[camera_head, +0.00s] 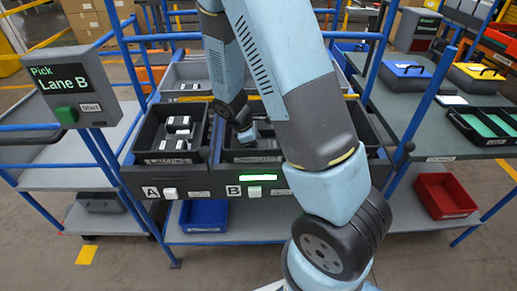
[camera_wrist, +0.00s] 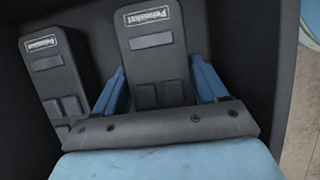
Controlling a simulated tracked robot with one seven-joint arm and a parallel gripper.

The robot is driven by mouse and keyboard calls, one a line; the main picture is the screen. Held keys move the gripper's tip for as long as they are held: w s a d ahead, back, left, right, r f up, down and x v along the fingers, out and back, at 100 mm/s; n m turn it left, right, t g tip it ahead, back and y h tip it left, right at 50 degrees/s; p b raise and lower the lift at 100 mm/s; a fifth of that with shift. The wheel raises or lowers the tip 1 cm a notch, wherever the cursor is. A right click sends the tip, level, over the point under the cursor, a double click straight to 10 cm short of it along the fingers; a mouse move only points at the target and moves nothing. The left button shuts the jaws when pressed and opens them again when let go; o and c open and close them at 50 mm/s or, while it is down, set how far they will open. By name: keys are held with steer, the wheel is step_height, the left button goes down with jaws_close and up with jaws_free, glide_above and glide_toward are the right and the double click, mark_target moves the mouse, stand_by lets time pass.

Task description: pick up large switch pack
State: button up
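My gripper (camera_head: 246,132) reaches down into the lane B bin (camera_head: 217,165), partly hidden by my arm in the head view. In the wrist view, my gripper's two blue fingers (camera_wrist: 160,82) stand on either side of a dark grey switch pack (camera_wrist: 151,45) with a white label. The fingers lie close along its sides; I cannot tell whether they press on it. A second, similar pack (camera_wrist: 50,66) stands just to the left, close to the left finger. Whether either is the large kind is not readable.
A sign (camera_head: 65,85) reads "Pick Lane B". Lane A's bin (camera_head: 128,157) is at the left and holds several dark and white items. The lane B light (camera_head: 258,177) glows green. The dark bin wall surrounds the packs. Blue rack posts (camera_head: 432,100) stand on the right.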

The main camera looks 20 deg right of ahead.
steer(key=c, duration=0.7)
steer(key=shift+o, duration=0.2)
